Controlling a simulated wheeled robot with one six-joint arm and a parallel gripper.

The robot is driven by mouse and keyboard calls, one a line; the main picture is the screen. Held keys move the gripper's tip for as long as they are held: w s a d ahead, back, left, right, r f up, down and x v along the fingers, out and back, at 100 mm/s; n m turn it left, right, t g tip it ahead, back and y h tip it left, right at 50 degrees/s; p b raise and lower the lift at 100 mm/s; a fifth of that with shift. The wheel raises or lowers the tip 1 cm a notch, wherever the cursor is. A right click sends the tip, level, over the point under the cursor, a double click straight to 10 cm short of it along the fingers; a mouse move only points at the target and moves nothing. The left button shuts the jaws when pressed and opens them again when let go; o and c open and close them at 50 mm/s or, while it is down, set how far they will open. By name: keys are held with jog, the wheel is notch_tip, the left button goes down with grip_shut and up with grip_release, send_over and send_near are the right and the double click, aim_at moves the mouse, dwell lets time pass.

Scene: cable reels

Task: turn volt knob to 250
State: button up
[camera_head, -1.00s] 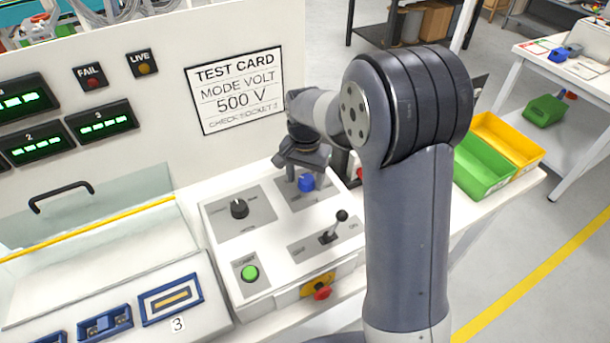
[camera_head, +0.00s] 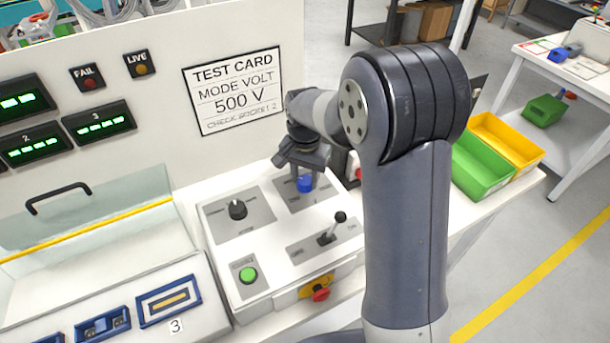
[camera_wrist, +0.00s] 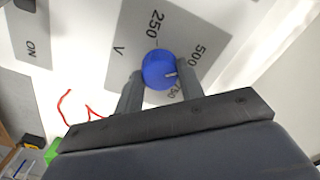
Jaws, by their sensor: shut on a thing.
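The blue volt knob (camera_wrist: 158,70) sits on a grey plate marked V, with 250, 500 and 750 around it. It also shows in the head view (camera_head: 305,184), below my gripper. My gripper (camera_wrist: 160,80) is shut on the knob, one finger on each side. The knob's short white mark points to the right in the wrist view, roughly between 500 and 750, away from 250. The right finger is close to the mark and the scale there.
A black knob (camera_head: 237,209), a lever (camera_head: 331,232), a green button (camera_head: 248,274) and a red button (camera_head: 320,294) share the white panel. The test card (camera_head: 235,90) reads MODE VOLT, 500 V. Green and yellow bins stand at right.

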jog(key=shift+n, duration=0.3)
jog(key=n, duration=0.3)
jog(key=shift+n, duration=0.4)
jog(key=n, duration=0.3)
jog(key=shift+n+b, duration=0.3)
jog(key=shift+b, duration=0.1)
jog(key=n, duration=0.4)
jog(key=shift+n, duration=2.1)
jog(key=o, duration=1)
jog(key=shift+r, duration=0.1)
